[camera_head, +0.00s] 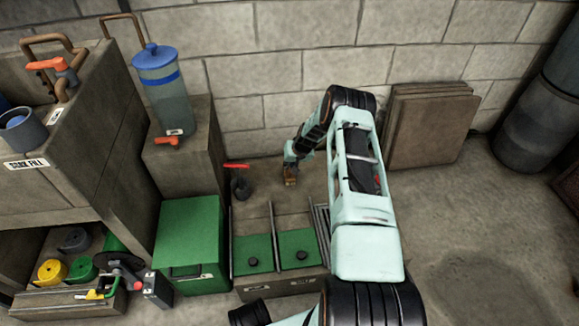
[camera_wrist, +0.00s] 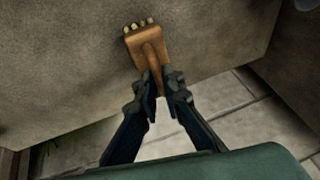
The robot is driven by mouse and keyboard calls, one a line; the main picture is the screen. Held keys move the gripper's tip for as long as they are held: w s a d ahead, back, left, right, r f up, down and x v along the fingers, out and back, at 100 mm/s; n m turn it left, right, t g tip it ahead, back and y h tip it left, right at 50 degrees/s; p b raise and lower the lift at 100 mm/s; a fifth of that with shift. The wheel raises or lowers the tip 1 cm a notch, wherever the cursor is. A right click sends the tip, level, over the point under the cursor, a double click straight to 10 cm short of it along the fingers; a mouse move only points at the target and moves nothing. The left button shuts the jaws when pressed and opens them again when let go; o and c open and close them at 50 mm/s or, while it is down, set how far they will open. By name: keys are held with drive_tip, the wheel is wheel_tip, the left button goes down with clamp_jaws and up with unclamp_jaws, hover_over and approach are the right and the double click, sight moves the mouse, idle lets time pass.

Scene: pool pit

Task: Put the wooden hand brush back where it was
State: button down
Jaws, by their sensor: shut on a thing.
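The wooden hand brush (camera_wrist: 147,42) is orange-brown, with a row of pale bristle tufts at its far end, and shows at the top middle of the wrist view. My gripper (camera_wrist: 164,84) is shut on its handle, and the brush head extends beyond the fingertips. In the head view the brush (camera_head: 291,181) is a small brown shape below my gripper (camera_head: 290,168), in front of the block wall. A plain concrete surface lies behind the brush in the wrist view; I cannot tell whether the brush touches it.
A concrete ledge (camera_head: 268,200) with two green panels (camera_head: 297,247) is below my gripper. A red-handled valve (camera_head: 238,183) stands to its left, near a green box (camera_head: 188,240). Brown boards (camera_head: 428,128) lean on the wall at right. The right floor is largely clear.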

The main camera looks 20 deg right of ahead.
drive_tip(key=c, duration=2.5)
unclamp_jaws()
drive_tip(key=shift+f, duration=0.2)
drive_tip(key=o, duration=0.4)
drive_tip(key=p+v, duration=0.4)
drive_tip(key=v, duration=0.8)
drive_tip(key=shift+s+r, duration=0.1)
drive_tip(key=shift+r, duration=0.1)
